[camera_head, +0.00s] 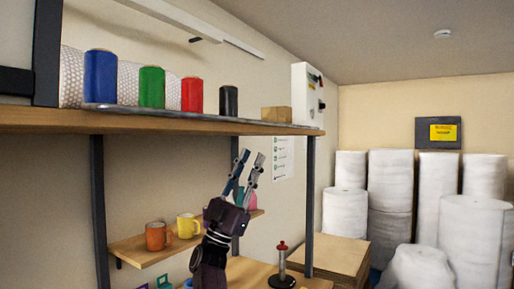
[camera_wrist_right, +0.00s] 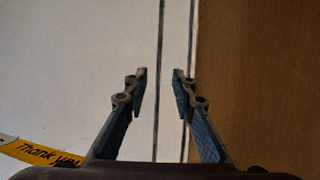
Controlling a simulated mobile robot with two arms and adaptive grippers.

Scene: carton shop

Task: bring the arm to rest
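My right gripper (camera_head: 247,172) is raised in front of the shelving, pointing up, below the front edge of the upper shelf. Its two fingers stand apart with nothing between them. In the right wrist view the same gripper (camera_wrist_right: 159,90) shows open and empty, with a pale surface and a brown wooden surface beyond it. My left gripper is not in view.
The upper shelf (camera_head: 200,124) carries a blue spool (camera_head: 100,77), a green one (camera_head: 151,87), a red one (camera_head: 192,95), a black one (camera_head: 228,101) and a small box (camera_head: 276,114). Orange (camera_head: 157,236) and yellow (camera_head: 187,226) mugs stand below. White rolls (camera_head: 390,180) stand right.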

